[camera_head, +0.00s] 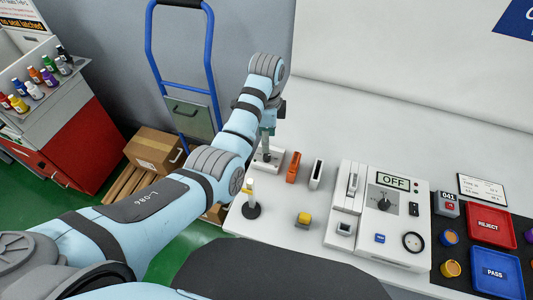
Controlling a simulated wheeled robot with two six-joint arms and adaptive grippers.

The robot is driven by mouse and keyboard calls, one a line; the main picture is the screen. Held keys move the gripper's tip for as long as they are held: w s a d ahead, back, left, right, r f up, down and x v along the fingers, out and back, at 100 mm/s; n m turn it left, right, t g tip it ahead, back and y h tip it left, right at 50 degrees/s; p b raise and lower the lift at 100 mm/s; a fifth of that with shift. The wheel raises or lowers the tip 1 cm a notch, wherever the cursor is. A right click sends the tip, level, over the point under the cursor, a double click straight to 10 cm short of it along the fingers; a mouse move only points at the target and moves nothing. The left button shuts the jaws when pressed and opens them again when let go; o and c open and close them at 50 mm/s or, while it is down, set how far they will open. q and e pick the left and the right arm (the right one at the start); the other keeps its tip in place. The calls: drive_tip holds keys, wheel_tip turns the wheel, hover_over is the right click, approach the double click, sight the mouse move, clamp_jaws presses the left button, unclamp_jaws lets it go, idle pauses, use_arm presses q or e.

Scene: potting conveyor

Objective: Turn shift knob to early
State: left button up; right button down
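A black knob (384,205) sits on the front of a white control box (375,233), on the right side of the white table. A display (394,183) above the knob reads "OFF". The markings around the knob are too small to read. My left arm reaches across the table from the left. Its gripper (267,129) points down over the table, well to the left of the knob and near a small white block with a dark top (267,158). The fingers are too small and dark to tell whether they are open. My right gripper is not in view.
Beside the box's left are a slider unit (347,194), an orange block (293,167), a white-and-black block (315,174), a yellow-topped piece (303,219) and a rod stand (251,204). Red (492,226) and blue (497,272) trays stand right of it. The table's back is clear.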

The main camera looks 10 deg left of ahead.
sight(267, 156)
use_arm(q)
wheel_tip(267, 156, down, 5)
drive_tip(key=shift+s+d+r+b, duration=0.1)
drive_tip(key=shift+s+b, duration=0.05)
drive_tip(key=shift+b, duration=0.3)
drive_tip(key=f, duration=0.1)
drive_tip(key=w+f, duration=0.1)
drive_tip(key=f, duration=0.1)
drive_tip(key=shift+f+b, duration=0.15)
drive_tip(key=shift+b, duration=0.2)
drive_tip(key=shift+w+f, duration=0.1)
drive_tip(key=shift+f, duration=0.2)
drive_tip(key=shift+s+r, duration=0.2)
drive_tip(key=shift+s, duration=0.05)
drive_tip(key=shift+c, duration=0.6)
drive_tip(key=c, duration=0.3)
clamp_jaws()
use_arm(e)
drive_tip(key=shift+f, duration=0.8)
